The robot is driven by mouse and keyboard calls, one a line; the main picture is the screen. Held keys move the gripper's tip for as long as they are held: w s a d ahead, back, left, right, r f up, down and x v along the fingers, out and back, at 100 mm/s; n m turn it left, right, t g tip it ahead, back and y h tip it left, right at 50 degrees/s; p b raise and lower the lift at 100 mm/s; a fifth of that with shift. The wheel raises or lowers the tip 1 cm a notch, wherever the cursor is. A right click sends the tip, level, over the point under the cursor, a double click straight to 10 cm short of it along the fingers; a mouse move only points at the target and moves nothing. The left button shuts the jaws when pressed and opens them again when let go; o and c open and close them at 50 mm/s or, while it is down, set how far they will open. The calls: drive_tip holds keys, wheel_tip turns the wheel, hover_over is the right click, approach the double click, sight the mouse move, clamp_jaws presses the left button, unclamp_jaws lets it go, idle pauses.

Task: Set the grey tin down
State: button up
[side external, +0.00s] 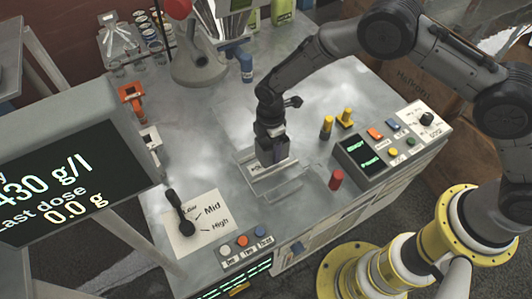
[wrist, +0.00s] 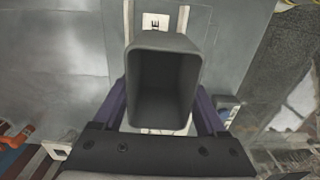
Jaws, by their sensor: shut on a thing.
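The grey tin (wrist: 165,48) is upright in the wrist view, its square open mouth facing the camera; the inside is dark and looks empty. My gripper (wrist: 162,108) is shut on it, with a purple finger along each side. In the side view my gripper (side external: 271,134) points down over the middle of the machine top, just above a labelled pale plate (side external: 273,175). The tin is mostly hidden there by the gripper and fingers. I cannot tell whether its bottom touches the plate.
A red cylinder (side external: 336,180) stands right of the plate, and yellow knobs (side external: 326,127) stand behind it. A control panel with green displays (side external: 358,152) is at the right. A black lever (side external: 181,212) is at front left. Bare grey surface lies left of the gripper.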

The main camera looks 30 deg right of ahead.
drive_tip(key=shift+w+a+f, duration=0.15)
drive_tip(key=shift+w+f, duration=0.2)
drive_tip(key=shift+f, duration=0.15)
drive_tip(key=shift+w+a+f, duration=0.15)
drive_tip(key=shift+w+f, duration=0.15)
drive_tip(key=shift+f, duration=1.45)
drive_tip(key=shift+f, duration=0.15)
drive_tip(key=o, duration=1.3)
wheel_tip(320, 180, up, 12)
drive_tip(key=shift+r, duration=0.15)
